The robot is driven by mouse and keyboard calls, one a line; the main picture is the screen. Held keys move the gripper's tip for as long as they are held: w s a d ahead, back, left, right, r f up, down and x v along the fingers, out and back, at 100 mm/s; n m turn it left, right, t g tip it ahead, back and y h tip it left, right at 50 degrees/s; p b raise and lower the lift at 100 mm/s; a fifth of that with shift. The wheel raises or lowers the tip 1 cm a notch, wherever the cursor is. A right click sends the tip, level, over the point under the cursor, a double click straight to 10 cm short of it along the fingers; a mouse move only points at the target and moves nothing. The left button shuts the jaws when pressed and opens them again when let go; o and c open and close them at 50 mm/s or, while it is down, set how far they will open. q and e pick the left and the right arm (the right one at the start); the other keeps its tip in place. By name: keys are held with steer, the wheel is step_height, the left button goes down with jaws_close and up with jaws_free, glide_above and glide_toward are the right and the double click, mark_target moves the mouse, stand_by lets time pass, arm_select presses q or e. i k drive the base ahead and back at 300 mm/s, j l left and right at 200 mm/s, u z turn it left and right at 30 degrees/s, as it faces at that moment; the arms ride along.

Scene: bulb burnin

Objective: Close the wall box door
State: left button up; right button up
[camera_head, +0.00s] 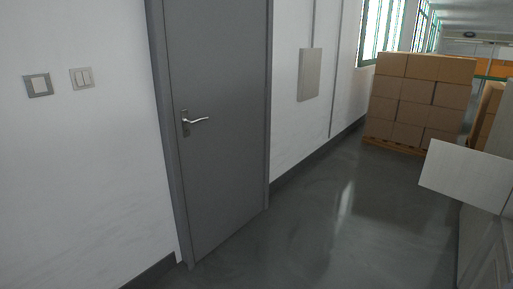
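A flat light-grey box or panel (310,75) is on the white wall to the right of the grey door; its face looks flush, and I cannot tell whether it has a door of its own. At the right edge, a pale flat panel (464,177) sticks out at an angle from a pale upright surface (482,240), like an open door. I cannot tell which of these is the wall box, as the right one is cut off by the frame. Neither of my grippers is in view.
A closed grey door (220,120) with a metal lever handle (195,121) stands left of centre. Two switch plates (38,85) (82,78) are on the left wall. Stacked cardboard boxes (418,98) sit on a pallet farther back. The grey floor (335,215) between is clear.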

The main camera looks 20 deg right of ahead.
mark_target(483, 181)
steer(key=i+l+z, duration=0.25)
steer(key=i+z, duration=0.7)
steer(key=i, duration=0.15)
steer(key=i+j+z, duration=0.1)
steer(key=i+z, duration=0.35)
steer(key=i+u, duration=0.1)
steer(key=i, duration=0.8)
steer(key=i+l+u, duration=0.1)
steer(key=i, duration=0.75)
steer(key=i+z, duration=0.4)
steer(key=i+j+z, duration=0.15)
steer(key=z, duration=0.2)
steer(key=i+j+z, duration=0.25)
steer(key=i+z, duration=0.3)
steer(key=z, duration=0.3)
steer(key=i+j+z, duration=0.1)
steer(key=z, duration=0.35)
steer(key=i+j+z, duration=0.1)
steer(key=z, duration=0.4)
steer(key=i+j+z, duration=0.1)
steer(key=z, duration=0.35)
steer(key=i+j+z, duration=0.15)
steer(key=z, duration=0.25)
steer(key=i+j+z, duration=0.15)
steer(key=z, duration=0.25)
steer(key=j+z, duration=0.4)
steer(key=i+j+z, duration=0.1)
steer(key=j+z, duration=0.15)
steer(key=z, duration=0.15)
